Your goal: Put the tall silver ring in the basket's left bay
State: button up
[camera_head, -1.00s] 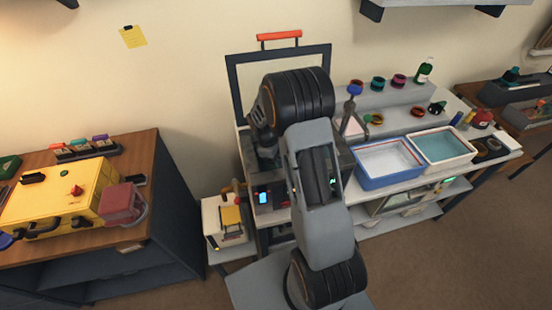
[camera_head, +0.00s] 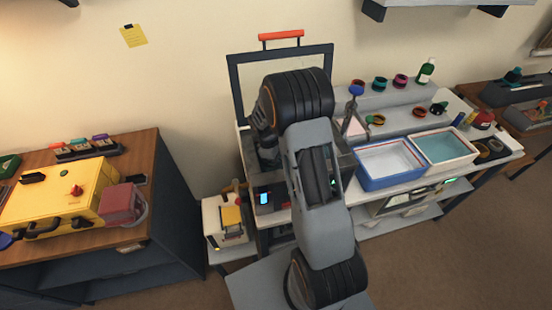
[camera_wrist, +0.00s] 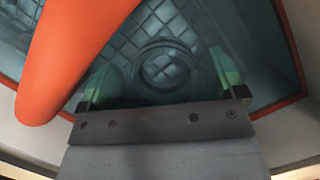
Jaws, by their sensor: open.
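A round ring (camera_wrist: 166,66) shows in the wrist view, teal-tinted, lying over a square-patterned metal floor. I cannot tell its height or true colour, so I cannot be sure it is the tall silver ring. My gripper (camera_wrist: 160,86) is open, with one finger on each side of the ring in the picture; its distance from it is unclear. An orange bar (camera_wrist: 75,50) crosses the upper left close to the lens. In the head view my arm hides the gripper and most of what lies below it. I cannot make out the basket's left bay.
A tall dark frame with an orange handle (camera_head: 281,35) stands behind my arm. To the right are a blue-rimmed tray (camera_head: 392,180), a teal-filled tray (camera_head: 445,147) and several small coloured rings on a stepped rack. A yellow case (camera_head: 60,195) lies on the left cabinet.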

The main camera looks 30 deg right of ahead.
jog(key=b+v, duration=0.2)
jog(key=v, duration=1)
jog(key=s+a+r+m+t+y, duration=0.1)
jog(key=s+a+r+m+t, duration=0.2)
jog(key=s, duration=0.6)
jog(key=s+a+r+m+t+y, duration=0.1)
jog(key=s+a+r+m+t, duration=0.2)
jog(key=s+r+m, duration=0.3)
jog(key=s+a, duration=0.1)
jog(key=s, duration=0.2)
jog(key=shift+s+t, duration=0.35)
jog(key=shift+t, duration=0.05)
jog(key=shift+c, duration=0.4)
